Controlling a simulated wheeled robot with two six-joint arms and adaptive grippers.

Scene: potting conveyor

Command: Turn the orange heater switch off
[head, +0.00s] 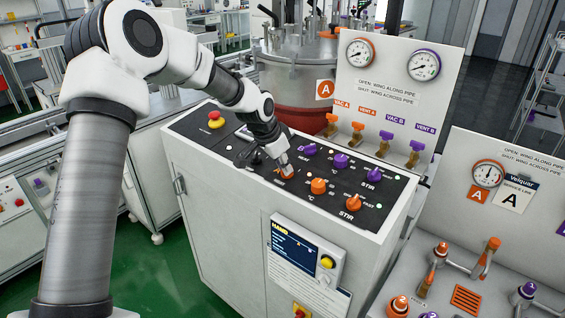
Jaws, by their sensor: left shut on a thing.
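The orange heater switch (287,175) is a knob on the black sloped top of the white control console, above a label that reads like HEAT. My left gripper (284,167) reaches down onto it from the upper left, shut on the knob. The fingers hide much of the knob, so I cannot tell which way it points. My right gripper is not in the picture.
Orange knobs (318,186) and (354,203) and purple knobs (309,149) sit close by on the panel (262,189). A red emergency button (215,120) is at its far left. A gauge board (398,88) with valves stands behind.

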